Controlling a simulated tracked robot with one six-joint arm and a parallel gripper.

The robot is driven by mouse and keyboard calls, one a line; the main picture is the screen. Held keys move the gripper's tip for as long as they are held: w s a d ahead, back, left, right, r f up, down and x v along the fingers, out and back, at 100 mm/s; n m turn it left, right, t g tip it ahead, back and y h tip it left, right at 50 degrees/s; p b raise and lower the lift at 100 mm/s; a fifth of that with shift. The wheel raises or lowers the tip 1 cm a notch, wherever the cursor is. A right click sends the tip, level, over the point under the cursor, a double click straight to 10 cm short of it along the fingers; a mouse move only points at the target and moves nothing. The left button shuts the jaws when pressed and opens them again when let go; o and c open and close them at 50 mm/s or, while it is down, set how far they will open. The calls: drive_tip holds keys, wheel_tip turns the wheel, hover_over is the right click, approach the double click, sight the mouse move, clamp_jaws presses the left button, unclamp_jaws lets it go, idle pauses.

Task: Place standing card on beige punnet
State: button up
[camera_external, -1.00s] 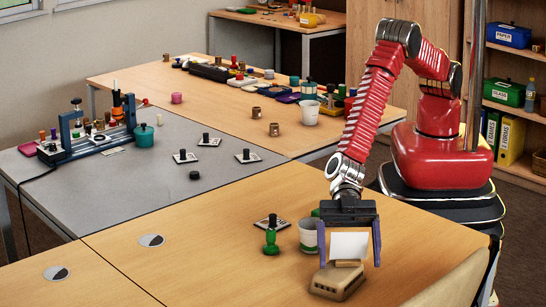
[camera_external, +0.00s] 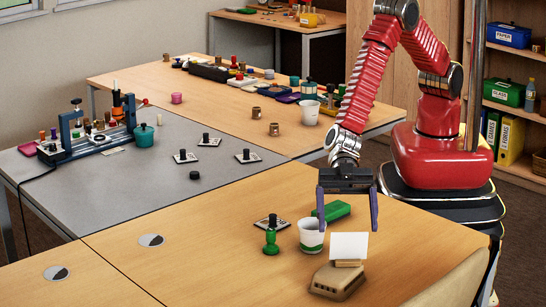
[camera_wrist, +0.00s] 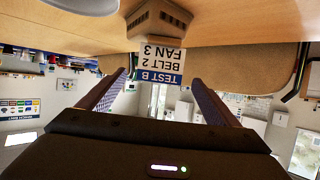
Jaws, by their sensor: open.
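The standing card (camera_external: 349,246) is a white upright card in a small wooden holder, and it stands on top of the beige punnet (camera_external: 334,284) at the near right of the table. In the wrist view the card (camera_wrist: 162,62) shows printed text, upside down, with a blue band, and the punnet (camera_wrist: 160,18) is at the top. My gripper (camera_external: 347,226) is open and empty. It is raised above and behind the card, apart from it. In the wrist view the fingers of my gripper (camera_wrist: 156,80) are spread on either side of the card, with clear gaps.
A chair back (camera_external: 455,282) is at the near right.

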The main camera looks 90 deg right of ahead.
drive_tip(key=shift+v, duration=1)
